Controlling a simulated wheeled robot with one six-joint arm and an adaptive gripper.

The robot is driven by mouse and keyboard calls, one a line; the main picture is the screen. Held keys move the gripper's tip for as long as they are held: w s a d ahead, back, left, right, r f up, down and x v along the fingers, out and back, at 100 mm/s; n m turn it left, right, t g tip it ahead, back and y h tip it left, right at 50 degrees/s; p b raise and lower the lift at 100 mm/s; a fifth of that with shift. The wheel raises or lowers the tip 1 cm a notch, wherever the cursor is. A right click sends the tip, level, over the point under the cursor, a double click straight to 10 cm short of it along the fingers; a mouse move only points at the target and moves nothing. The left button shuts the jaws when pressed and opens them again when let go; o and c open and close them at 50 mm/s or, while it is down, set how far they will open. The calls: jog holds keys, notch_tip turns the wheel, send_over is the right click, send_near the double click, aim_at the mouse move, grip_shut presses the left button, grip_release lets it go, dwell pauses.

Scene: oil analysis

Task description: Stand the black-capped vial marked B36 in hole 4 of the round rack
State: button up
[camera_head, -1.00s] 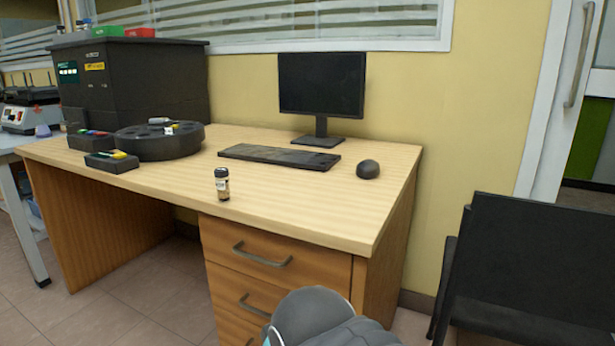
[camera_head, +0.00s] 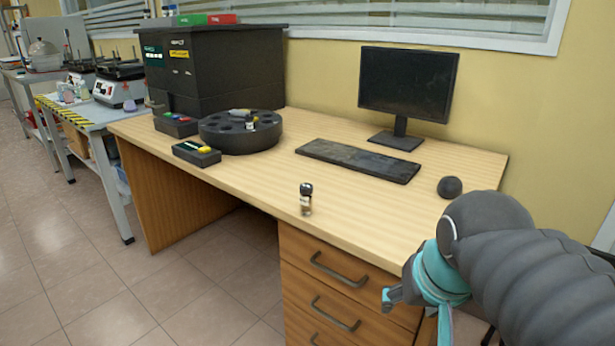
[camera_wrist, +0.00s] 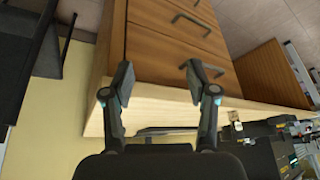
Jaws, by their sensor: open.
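A small vial with a black cap (camera_head: 306,198) stands upright on the desk near its front edge; its marking is too small to read. The round black rack (camera_head: 240,137) sits on the desk's left part, with holes in its top and one capped vial (camera_head: 249,124) in it. Hole numbers cannot be read. My gripper's fingers (camera_wrist: 157,85) are open and empty in the wrist view, facing the desk front and drawers. In the head view my arm is at the lower right, in front of the desk and right of the standing vial.
A keyboard (camera_head: 358,160), monitor (camera_head: 408,83) and mouse (camera_head: 449,187) are on the desk's right side. Two small button boxes (camera_head: 197,153) sit beside the rack, before a large black box (camera_head: 205,70). Desk surface between vial and rack is clear.

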jog(key=w+a+r+m+g, duration=0.1)
jog(key=w+a+r+m, duration=0.1)
jog(key=w+r, duration=0.55)
notch_tip(320, 180, up, 12)
jog(key=m+g, duration=0.4)
jog(key=m, duration=0.5)
send_over(306, 186)
notch_tip(306, 186, down, 14)
jog(key=shift+r+b, duration=0.1)
jog(key=shift+b, duration=0.9)
jog(key=shift+c, duration=0.2)
grip_shut()
